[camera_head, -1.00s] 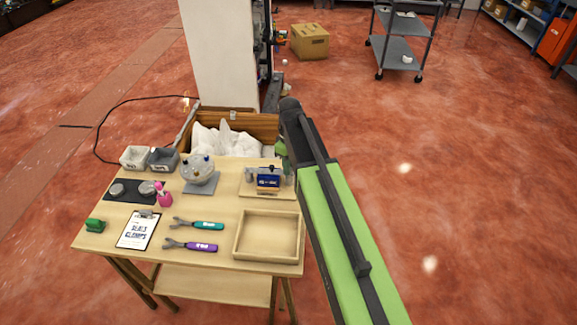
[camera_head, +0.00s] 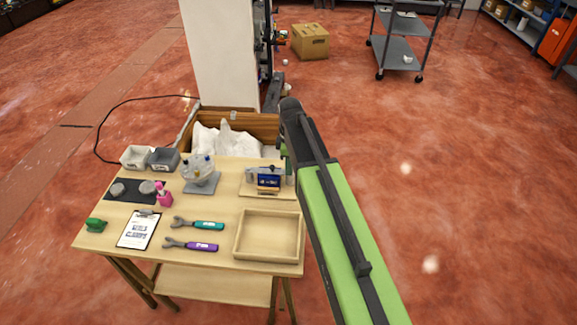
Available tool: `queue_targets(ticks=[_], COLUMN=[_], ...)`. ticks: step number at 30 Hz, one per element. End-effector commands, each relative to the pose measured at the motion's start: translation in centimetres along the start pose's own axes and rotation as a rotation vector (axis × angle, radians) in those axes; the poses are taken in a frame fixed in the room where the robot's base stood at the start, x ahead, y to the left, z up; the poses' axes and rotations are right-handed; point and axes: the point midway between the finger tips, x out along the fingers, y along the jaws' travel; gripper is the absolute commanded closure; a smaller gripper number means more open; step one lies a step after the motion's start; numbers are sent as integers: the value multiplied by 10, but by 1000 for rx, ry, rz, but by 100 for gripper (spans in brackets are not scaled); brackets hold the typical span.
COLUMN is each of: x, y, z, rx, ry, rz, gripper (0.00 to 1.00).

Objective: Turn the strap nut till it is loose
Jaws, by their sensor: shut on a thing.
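A small blue block (camera_head: 268,180) with a dark bar on top sits in a fixture on a pale wooden board (camera_head: 252,192), at the back right of the bench. My gripper (camera_head: 287,168) is at the right side of this fixture, below the dark end of my arm. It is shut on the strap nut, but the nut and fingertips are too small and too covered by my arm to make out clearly. A teal-handled wrench (camera_head: 208,226) and a purple-handled wrench (camera_head: 202,246) lie at the front of the bench.
An empty wooden tray (camera_head: 238,240) is at the front right. A round-topped stand (camera_head: 203,187), a pink bottle (camera_head: 164,197), a clipboard (camera_head: 152,219) and two small bins (camera_head: 136,158) fill the left. A crate with white cloth (camera_head: 225,140) stands behind.

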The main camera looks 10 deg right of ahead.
Motion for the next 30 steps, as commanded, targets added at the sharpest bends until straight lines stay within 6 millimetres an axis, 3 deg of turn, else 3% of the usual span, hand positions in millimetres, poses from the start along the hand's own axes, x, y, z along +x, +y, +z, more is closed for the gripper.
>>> queue_targets(ticks=[7, 8, 12, 23, 30], x=[0, 0, 0, -2, -32], y=[1, 1, 1, 1, 1], z=[1, 1, 1, 1, 1], rx=[2, 2, 3, 3, 3], ry=[-2, -2, -2, -1, -1], rz=[3, 3, 2, 1, 1], gripper=[100, 77, 59, 58, 58])
